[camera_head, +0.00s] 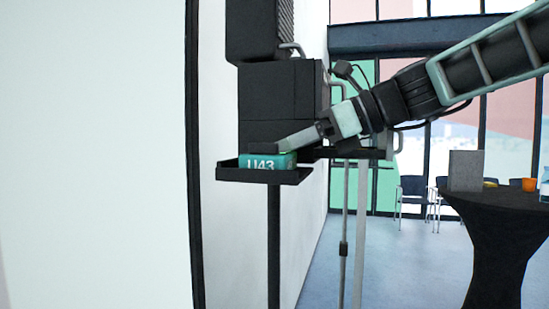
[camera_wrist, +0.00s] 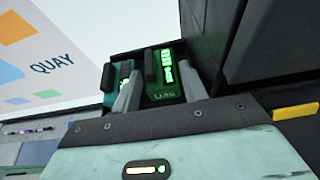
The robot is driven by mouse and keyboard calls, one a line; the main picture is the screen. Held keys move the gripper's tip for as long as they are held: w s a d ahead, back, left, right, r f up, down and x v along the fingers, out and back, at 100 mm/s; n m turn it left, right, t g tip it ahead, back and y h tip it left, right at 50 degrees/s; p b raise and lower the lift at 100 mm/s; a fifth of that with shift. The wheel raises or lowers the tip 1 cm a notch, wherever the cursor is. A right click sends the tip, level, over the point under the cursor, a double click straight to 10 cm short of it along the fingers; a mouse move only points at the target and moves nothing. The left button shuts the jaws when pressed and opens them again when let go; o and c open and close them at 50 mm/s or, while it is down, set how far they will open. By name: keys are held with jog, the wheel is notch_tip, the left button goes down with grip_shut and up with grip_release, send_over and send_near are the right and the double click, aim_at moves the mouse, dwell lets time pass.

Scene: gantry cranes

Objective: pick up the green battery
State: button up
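The green battery (camera_wrist: 163,88) stands in a dark tray in the wrist view, with a dark handle and lit bright green bars. My gripper (camera_wrist: 160,80) has its two fingers apart, one on each side of this battery. A small gap shows at the left finger; the right finger is very close to the battery, and contact cannot be told. A teal battery (camera_wrist: 108,78) stands just left of the left finger. In the head view, a teal battery marked U43 (camera_head: 262,162) sits in the tray (camera_head: 232,174), under my gripper (camera_head: 284,144). The green battery is hidden there.
Black boxes (camera_head: 268,95) rise right behind the tray, and a dark wall (camera_wrist: 280,40) stands close on the right in the wrist view. A pole (camera_head: 274,240) carries the tray. A round black table (camera_head: 500,205) with a grey box (camera_head: 466,170) stands at the right.

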jog(key=c, duration=0.6)
jog(key=shift+o, duration=0.2)
jog(key=shift+r, duration=0.1)
